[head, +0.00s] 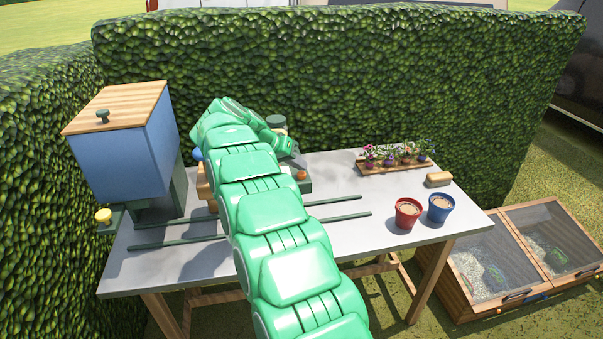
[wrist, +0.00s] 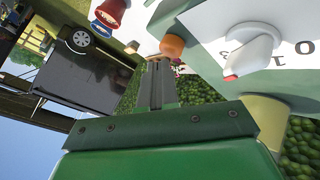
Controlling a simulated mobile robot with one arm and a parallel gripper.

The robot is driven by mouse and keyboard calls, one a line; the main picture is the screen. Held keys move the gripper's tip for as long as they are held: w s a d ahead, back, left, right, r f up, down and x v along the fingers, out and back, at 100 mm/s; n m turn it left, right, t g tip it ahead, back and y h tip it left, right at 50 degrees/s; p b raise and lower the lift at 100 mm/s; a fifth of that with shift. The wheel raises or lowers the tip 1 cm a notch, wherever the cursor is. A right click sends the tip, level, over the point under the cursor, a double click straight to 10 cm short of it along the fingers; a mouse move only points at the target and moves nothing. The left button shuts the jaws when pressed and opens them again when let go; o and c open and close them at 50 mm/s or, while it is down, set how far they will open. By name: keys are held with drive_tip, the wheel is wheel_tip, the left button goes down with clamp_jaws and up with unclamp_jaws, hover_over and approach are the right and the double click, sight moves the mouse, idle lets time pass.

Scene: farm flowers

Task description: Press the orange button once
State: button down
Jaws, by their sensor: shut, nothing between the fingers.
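The orange button (head: 301,175) is a small round knob on the grey-green machine on the table, just right of my arm. In the wrist view the orange button (wrist: 172,47) is just beyond the tips of my gripper (wrist: 160,66). The fingers are together with nothing between them. I cannot tell whether the tips touch the button. In the head view my green arm hides most of the machine, and my fingers are not clear there.
A blue hopper (head: 125,150) and yellow knob (head: 103,215) stand left. Dark rails (head: 340,217) cross the table. A red pot (head: 407,213), blue pot (head: 440,208), brown block (head: 439,179) and flower tray (head: 374,168) are right. A hedge (head: 340,60) closes the back.

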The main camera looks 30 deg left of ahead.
sight(299, 173)
drive_tip(key=shift+f, duration=0.6)
idle(0.8)
drive_tip(key=shift+r, duration=1.05)
drive_tip(key=shift+r, duration=2.5)
